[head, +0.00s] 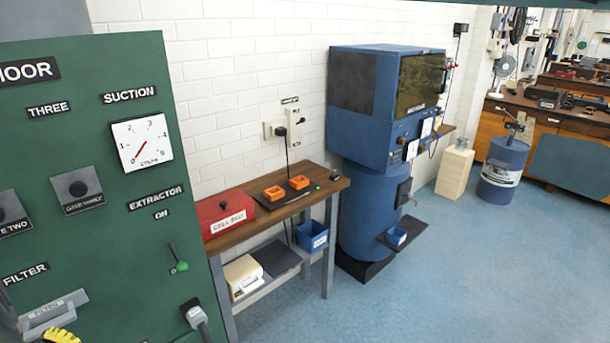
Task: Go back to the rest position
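My gripper is not in view in the head view. The task names no object other than my own rest position. A green control panel (95,220) fills the left side of the view. It carries a white suction gauge (141,140) with a red needle near the low end, a lever with a green knob (179,266) under the extractor label, and a grey handle (52,312) below the filter label. A yellow piece (62,336) shows at the bottom edge, partly cut off.
A wooden bench (322,186) stands beside the panel with a red box (226,213) and orange trays (299,182) on it. A blue cabinet machine (385,105) stands beyond it. A blue drum (501,170) is at the right. The blue floor (450,270) in front is clear.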

